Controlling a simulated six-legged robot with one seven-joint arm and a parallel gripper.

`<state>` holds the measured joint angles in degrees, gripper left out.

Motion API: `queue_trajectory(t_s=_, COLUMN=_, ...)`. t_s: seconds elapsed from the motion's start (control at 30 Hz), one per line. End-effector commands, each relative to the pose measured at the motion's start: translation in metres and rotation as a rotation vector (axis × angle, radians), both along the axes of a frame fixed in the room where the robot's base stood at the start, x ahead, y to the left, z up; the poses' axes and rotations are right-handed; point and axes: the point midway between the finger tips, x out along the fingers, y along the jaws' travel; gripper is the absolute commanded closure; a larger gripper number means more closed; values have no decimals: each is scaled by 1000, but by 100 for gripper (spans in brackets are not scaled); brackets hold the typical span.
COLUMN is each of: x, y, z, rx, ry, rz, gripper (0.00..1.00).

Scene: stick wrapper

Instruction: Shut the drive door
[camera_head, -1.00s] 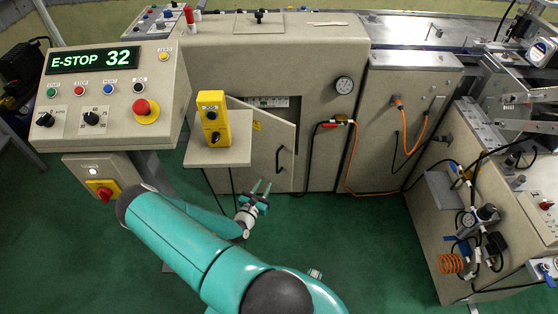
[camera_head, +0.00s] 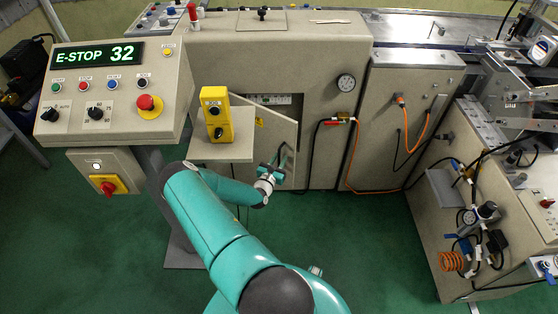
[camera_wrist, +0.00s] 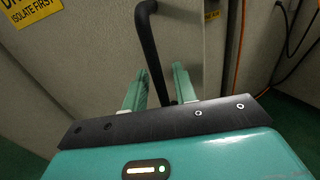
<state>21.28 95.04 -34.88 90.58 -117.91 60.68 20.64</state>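The drive door (camera_head: 264,140) is a beige panel on the front of the machine cabinet. It stands ajar, with a gap along its top showing the cabinet's inside. Its black bar handle (camera_wrist: 151,45) runs down the door in the wrist view. My gripper (camera_head: 280,163) is at the handle, low in front of the door. In the wrist view my gripper's (camera_wrist: 160,82) two greenish fingers are apart, with the handle's lower part between them. I cannot tell whether either finger touches it. In the head view the gripper partly hides the handle.
A yellow pendant box (camera_head: 216,115) stands on a small shelf (camera_head: 225,150) left of the door. The control panel (camera_head: 112,95) reads E-STOP 32. Orange and black hoses (camera_head: 352,150) hang right of the door. Green floor (camera_head: 370,240) is clear in front.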

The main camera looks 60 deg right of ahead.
Motion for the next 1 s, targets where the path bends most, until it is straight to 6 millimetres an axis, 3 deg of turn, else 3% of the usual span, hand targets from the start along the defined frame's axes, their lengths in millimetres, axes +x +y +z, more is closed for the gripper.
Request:
queue_trajectory(t_s=0.23, x=0, y=-1, z=0, rx=0, ry=0, rz=0, gripper=72)
queue_trajectory(t_s=0.4, x=0, y=-1, z=0, rx=0, ry=0, rz=0, gripper=100)
queue_trajectory(t_s=1.0, x=1, y=-4, z=0, rx=-1, ry=1, rz=11, gripper=100)
